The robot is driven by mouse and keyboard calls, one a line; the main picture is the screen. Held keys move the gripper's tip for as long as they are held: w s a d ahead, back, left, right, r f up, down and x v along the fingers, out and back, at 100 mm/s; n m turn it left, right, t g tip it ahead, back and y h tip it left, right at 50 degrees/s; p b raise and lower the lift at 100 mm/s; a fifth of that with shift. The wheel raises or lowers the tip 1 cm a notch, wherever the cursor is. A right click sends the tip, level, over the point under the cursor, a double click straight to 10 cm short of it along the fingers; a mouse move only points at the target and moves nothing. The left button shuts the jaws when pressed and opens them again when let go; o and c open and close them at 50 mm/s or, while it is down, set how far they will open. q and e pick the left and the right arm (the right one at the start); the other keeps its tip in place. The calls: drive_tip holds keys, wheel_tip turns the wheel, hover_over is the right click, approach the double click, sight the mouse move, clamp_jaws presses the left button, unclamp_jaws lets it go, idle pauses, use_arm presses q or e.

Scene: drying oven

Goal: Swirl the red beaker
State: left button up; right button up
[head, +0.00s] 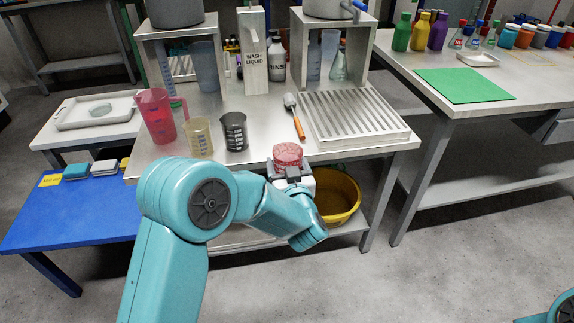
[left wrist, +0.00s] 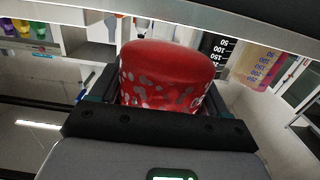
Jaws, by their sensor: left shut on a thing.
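The red beaker (head: 288,153) is held in front of the metal table's front edge, with a mottled red and pale surface. My left gripper (head: 289,169) is shut on it, coming from the front. In the left wrist view the red beaker (left wrist: 168,72) fills the space between the fingers of my left gripper (left wrist: 160,100). Its contents and most of its lower part are hidden or not clear. My right gripper is not in view.
A yellow tub (head: 340,197) sits below. Green mat (head: 463,86) lies right.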

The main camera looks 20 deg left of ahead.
sight(285, 149)
use_arm(q)
drive_tip(key=shift+s, duration=0.15)
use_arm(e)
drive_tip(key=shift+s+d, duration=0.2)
use_arm(q)
drive_tip(key=shift+d, duration=0.1)
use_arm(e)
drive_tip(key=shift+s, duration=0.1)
use_arm(q)
drive_tip(key=shift+s+r, duration=0.1)
drive_tip(key=shift+r, duration=0.05)
drive_tip(key=shift+r+p, duration=1.4)
drive_tip(key=shift+r, duration=0.5)
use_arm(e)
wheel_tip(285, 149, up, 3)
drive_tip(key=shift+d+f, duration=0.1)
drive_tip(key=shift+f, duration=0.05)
use_arm(q)
drive_tip(key=shift+f, duration=0.1)
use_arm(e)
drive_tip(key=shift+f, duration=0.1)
